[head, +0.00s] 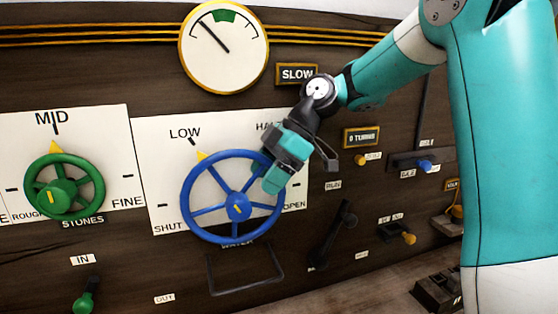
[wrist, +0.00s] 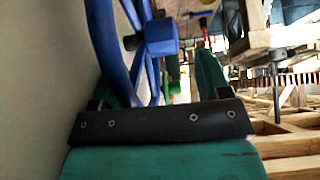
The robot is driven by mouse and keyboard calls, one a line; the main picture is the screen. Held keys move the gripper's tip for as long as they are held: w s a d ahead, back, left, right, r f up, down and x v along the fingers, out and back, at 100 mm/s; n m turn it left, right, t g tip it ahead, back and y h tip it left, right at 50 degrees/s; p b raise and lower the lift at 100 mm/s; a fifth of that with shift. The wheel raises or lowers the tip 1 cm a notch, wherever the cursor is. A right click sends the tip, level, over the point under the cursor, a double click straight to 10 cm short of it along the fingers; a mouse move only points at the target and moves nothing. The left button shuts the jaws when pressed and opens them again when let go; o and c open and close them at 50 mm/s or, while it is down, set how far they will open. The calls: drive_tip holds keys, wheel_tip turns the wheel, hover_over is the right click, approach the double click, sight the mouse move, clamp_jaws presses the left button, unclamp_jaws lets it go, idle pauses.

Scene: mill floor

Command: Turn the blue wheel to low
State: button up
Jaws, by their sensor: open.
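The blue wheel (head: 238,207) stands on a white panel marked SHUT, LOW, HALF (partly hidden) and OPEN. Its yellow pointer (head: 201,156) is at the upper left of the rim, close to the LOW mark (head: 192,141). My gripper (head: 272,183) is at the wheel's upper right rim and hides part of it. In the wrist view my gripper (wrist: 160,82) has its green fingers apart. The blue wheel (wrist: 112,50) fills the upper left there; its rim runs down close to the left finger. I cannot tell whether they touch.
A green wheel (head: 64,187) on the STONES panel is to the left, its pointer near MID. A round gauge (head: 223,47) hangs above. A black lever (head: 333,233) is to the lower right, and a dark bar handle (head: 245,270) sits below the blue wheel.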

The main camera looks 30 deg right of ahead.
drive_tip(key=v, duration=0.5)
drive_tip(key=shift+d+r, duration=0.1)
idle(0.3)
drive_tip(key=s+a+f+m+g+h, duration=0.1)
drive_tip(key=s+a+f+m, duration=0.15)
drive_tip(key=s+a, duration=0.45)
drive_tip(key=s+a+f+m+h, duration=0.1)
drive_tip(key=s+a+f+m, duration=0.15)
drive_tip(key=s+a, duration=0.45)
drive_tip(key=s+f+m+h, duration=0.1)
drive_tip(key=s+f+m, duration=0.2)
drive_tip(key=s, duration=0.5)
drive_tip(key=shift+d+f+m+g, duration=0.25)
drive_tip(key=shift+f+m+g, duration=0.05)
drive_tip(key=shift+f+m, duration=0.1)
drive_tip(key=shift+s, duration=0.15)
